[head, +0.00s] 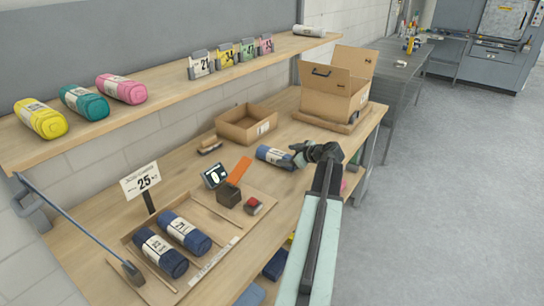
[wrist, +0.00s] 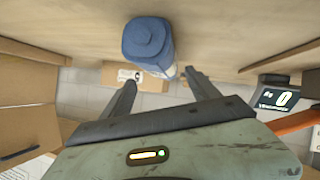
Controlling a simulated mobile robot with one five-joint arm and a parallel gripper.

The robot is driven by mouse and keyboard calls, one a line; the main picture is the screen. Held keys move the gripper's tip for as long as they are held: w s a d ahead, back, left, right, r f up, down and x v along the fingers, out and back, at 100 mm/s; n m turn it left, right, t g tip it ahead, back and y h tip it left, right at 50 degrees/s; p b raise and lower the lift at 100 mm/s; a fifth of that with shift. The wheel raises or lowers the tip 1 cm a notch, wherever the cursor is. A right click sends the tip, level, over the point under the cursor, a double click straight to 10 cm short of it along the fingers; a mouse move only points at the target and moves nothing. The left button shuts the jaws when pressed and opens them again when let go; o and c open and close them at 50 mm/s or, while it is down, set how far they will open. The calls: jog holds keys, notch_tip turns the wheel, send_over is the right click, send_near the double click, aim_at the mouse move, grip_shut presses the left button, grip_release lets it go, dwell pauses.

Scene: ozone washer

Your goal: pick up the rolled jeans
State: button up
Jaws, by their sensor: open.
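A blue rolled pair of jeans (head: 275,157) with a pale label band lies on the wooden workbench, in front of the open cardboard box. It also shows in the wrist view (wrist: 148,42), just beyond my fingertips. My gripper (head: 297,155) is at the right end of this roll, with its fingers apart. In the wrist view my open gripper (wrist: 160,78) has the near end of the roll between or just past its fingertips; I cannot tell whether they touch. Two darker navy rolls (head: 160,252) (head: 184,232) lie side by side on a tray at the front left.
An open cardboard box (head: 246,124) and a larger carton (head: 333,98) stand behind. A scale display (head: 215,176), an orange piece (head: 239,170) and a small dark block (head: 228,195) stand left of the roll. A shelf (head: 170,88) holds coloured rolls and number cards.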

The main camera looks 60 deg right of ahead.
aim_at(276, 156)
jog(key=b+x, duration=0.2)
jog(key=x, duration=0.1)
jog(key=b+x, duration=0.2)
jog(key=x, duration=0.2)
jog(key=shift+w+f, duration=0.1)
jog(key=shift+f, duration=0.3)
jog(key=shift+w, duration=0.2)
jog(key=shift+r, duration=0.1)
grip_shut()
